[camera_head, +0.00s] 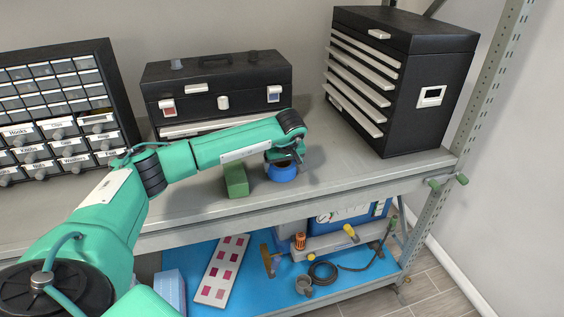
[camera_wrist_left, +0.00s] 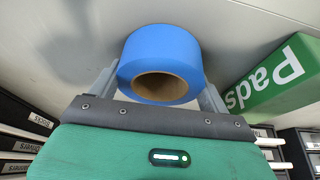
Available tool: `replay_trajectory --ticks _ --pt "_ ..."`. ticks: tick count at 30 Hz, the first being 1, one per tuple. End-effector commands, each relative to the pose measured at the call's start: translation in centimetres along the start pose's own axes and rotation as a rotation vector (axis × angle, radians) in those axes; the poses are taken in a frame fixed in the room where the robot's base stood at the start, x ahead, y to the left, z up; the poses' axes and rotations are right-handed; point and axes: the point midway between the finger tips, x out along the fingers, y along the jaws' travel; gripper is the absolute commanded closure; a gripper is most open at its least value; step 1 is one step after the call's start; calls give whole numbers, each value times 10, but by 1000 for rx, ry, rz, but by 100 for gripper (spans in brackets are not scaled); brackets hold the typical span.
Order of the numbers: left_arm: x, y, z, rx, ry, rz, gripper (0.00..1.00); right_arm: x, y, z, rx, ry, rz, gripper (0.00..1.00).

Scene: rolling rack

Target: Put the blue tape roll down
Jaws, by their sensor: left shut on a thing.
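The blue tape roll (camera_head: 282,173) is at the upper shelf's grey top, right of a green box (camera_head: 236,180). My left gripper (camera_head: 283,160) reaches down over it from the left. In the left wrist view the tape roll (camera_wrist_left: 162,62) sits between the two fingers of my left gripper (camera_wrist_left: 160,85), which is shut on it. The roll's brown core faces the wrist camera. Whether the roll touches the shelf is hard to tell. The green box, lettered "Pads", shows close beside it in the left wrist view (camera_wrist_left: 278,78). My right gripper is not in view.
A black toolbox (camera_head: 215,78) stands behind the roll. A black drawer cabinet (camera_head: 400,85) stands at right, and a labelled small-drawer organizer (camera_head: 55,100) at left. The shelf (camera_head: 345,163) is clear right of the roll. Tools lie on the blue lower shelf (camera_head: 260,290).

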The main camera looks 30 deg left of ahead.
Motion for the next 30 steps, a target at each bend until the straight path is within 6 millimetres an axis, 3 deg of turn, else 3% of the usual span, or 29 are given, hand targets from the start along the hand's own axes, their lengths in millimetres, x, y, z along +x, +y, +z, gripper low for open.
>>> replay_trajectory --ticks 7,8,10,20,23,30 --pt "3 0 1 0 1 0 46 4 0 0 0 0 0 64" --pt "2 0 1 0 0 0 15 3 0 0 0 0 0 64" --pt "2 0 1 0 0 0 1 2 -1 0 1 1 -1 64" --pt "-3 0 -1 0 1 1 0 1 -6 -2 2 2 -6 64" --pt "-14 0 0 0 2 3 0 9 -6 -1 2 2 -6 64" --pt "-66 1 0 1 3 4 0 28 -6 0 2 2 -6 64"
